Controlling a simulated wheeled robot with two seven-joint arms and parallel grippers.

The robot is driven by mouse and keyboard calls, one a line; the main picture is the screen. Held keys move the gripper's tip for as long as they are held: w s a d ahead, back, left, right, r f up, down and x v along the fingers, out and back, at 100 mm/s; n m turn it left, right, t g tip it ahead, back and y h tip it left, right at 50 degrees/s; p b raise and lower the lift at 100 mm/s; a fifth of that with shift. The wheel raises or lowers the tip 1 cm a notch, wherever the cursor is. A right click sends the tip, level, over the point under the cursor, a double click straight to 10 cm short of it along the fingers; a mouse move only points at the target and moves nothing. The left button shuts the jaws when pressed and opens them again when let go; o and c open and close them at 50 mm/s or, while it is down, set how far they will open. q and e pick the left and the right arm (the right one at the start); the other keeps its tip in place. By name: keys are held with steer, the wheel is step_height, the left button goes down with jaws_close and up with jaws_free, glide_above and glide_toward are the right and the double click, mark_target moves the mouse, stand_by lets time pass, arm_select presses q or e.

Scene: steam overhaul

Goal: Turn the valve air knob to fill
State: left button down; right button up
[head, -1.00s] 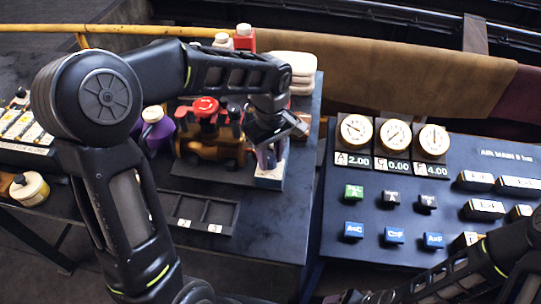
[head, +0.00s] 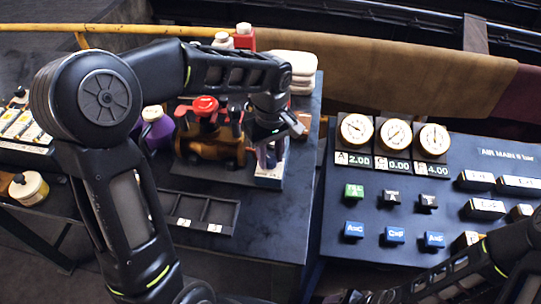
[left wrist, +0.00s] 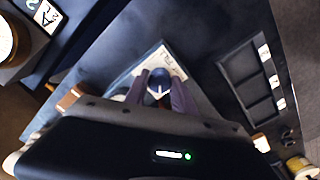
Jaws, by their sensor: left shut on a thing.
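My left gripper (head: 270,157) points down at the right end of the dark bench, next to the brown and red valve assembly. In the left wrist view its two purple-grey fingers (left wrist: 161,97) are closed around a small dark knob (left wrist: 158,86) with a pale mark on it. The knob stands on a small block with a white lettered label (left wrist: 168,60); the label also shows under the fingers in the head view (head: 268,182). The lettering is too small to read, and the fingers hide much of the knob. My right arm reaches in at the lower right; its fingertips do not show.
The valve assembly with a red handwheel (head: 205,104) stands close left of the gripper. A purple bottle (head: 157,130) is further left. An empty divided tray (head: 202,212) lies in front. A blue panel (head: 335,215) with gauges and several labelled blocks stands at the right.

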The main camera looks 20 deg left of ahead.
arm_select(q)
steer(key=m+b, duration=0.1)
steer(key=m, duration=1.5)
steer(key=shift+a+m, duration=0.1)
steer(key=shift+m, duration=0.3)
steer(key=m+p, duration=0.1)
steer(key=m, duration=0.4)
steer(key=shift+m, duration=0.4)
steer(key=c, duration=1.1)
jaws_free()
steer(key=shift+o, duration=0.2)
